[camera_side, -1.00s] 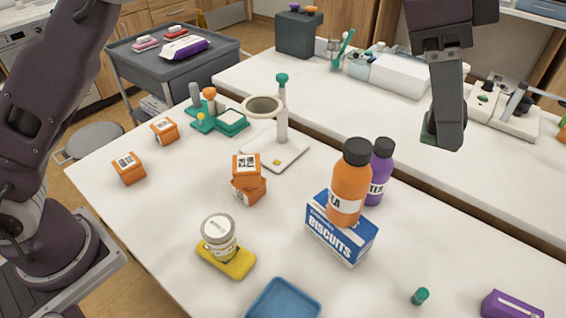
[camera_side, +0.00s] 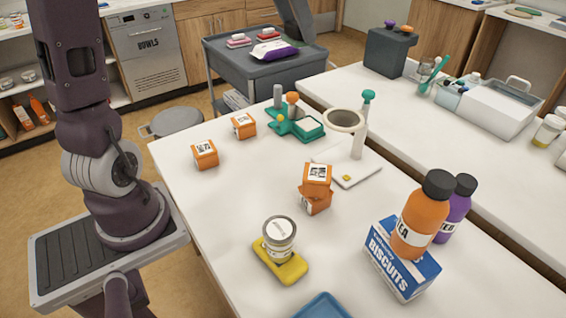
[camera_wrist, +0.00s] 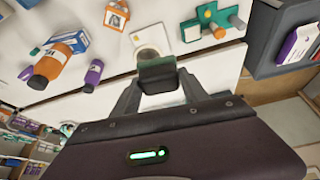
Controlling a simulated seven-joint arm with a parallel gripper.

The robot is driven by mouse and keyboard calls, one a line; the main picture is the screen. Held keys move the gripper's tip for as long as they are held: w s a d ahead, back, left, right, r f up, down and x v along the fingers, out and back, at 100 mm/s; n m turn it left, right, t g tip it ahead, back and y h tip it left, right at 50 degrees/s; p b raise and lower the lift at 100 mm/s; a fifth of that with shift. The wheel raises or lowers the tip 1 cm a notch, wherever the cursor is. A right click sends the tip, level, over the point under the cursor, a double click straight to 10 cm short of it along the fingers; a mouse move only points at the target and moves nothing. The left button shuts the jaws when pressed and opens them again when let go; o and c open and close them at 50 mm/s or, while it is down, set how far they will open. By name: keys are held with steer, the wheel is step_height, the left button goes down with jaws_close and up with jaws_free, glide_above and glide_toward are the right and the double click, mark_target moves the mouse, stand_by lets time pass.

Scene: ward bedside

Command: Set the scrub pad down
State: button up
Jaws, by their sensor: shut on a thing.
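My gripper (camera_wrist: 157,85) shows in the wrist view, shut on a dark green scrub pad (camera_wrist: 157,71). The pad is held clear of the surfaces below, and it hides part of the pale ring-topped stand (camera_wrist: 150,42). In the side view the gripper and the pad are out of frame.
The white table holds orange boxes (camera_side: 205,154), a green tray with knobs (camera_side: 308,130), a jar (camera_side: 280,236) on a yellow sponge (camera_side: 278,266), and bottles by a biscuits box (camera_side: 400,262). The trolley carries a purple-and-white pack (camera_side: 272,50).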

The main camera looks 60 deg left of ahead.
steer(key=shift+n, duration=0.5)
steer(key=f, duration=1.2)
steer(key=s+a+f, duration=0.1)
steer(key=f, duration=1.1)
steer(key=a+f, duration=0.1)
steer(key=f, duration=1.1)
steer(key=shift+s+a+f, duration=0.25)
steer(key=shift+s+f, duration=0.05)
steer(key=shift+s, duration=0.05)
steer(key=shift+f, duration=0.1)
steer(key=o, duration=1.4)
steer(key=shift+c, duration=0.2)
